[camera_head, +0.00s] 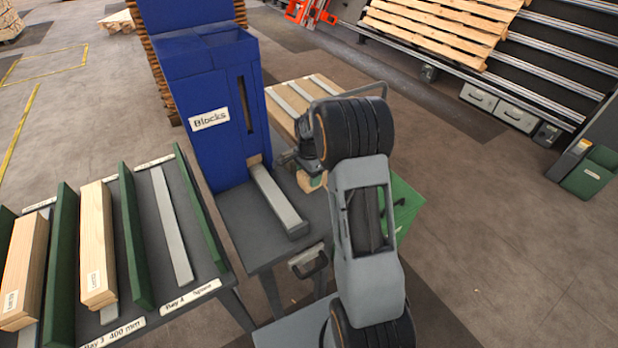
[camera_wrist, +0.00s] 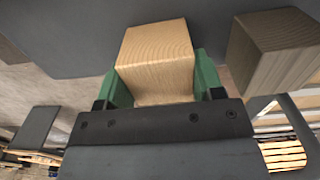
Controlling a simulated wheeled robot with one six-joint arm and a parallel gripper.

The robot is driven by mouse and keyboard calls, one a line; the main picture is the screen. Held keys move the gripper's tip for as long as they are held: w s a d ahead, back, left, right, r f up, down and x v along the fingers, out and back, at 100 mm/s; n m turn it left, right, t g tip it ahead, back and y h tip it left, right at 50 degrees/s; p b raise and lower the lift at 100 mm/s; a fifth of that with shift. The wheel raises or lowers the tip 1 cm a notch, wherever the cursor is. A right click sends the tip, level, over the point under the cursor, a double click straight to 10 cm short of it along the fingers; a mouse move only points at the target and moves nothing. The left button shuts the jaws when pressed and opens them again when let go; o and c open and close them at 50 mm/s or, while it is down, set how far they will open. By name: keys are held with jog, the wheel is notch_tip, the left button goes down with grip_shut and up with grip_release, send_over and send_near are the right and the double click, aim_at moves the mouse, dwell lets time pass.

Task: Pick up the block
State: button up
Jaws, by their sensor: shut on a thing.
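A light wooden block (camera_wrist: 155,58) sits between the green fingers of my gripper (camera_wrist: 160,82) in the wrist view. The fingers press on its left and right sides. In the head view the block (camera_head: 311,182) shows partly below my gripper (camera_head: 313,172), to the right of the grey rail on the dark table. My arm hides part of it there. From the head view I cannot tell whether the block is clear of the table.
A blue dispenser labelled Blocks (camera_head: 215,150) stands behind the table (camera_head: 255,235), with a grey rail (camera_head: 277,200) in front. A darker wooden block (camera_wrist: 275,45) is near my gripper at right in the wrist view. Green-walled bays with planks (camera_head: 97,240) lie left.

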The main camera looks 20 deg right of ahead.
jog(key=shift+r, duration=0.1)
jog(key=shift+r, duration=0.2)
jog(key=r, duration=0.3)
jog(key=shift+s+r, duration=0.15)
jog(key=shift+s, duration=0.1)
jog(key=s+r, duration=0.4)
jog(key=s, duration=0.2)
jog(key=s+d+r+b, duration=0.1)
jog(key=s+r, duration=0.4)
jog(key=s, duration=0.2)
jog(key=shift+s+d, duration=0.25)
jog(key=shift+d, duration=0.05)
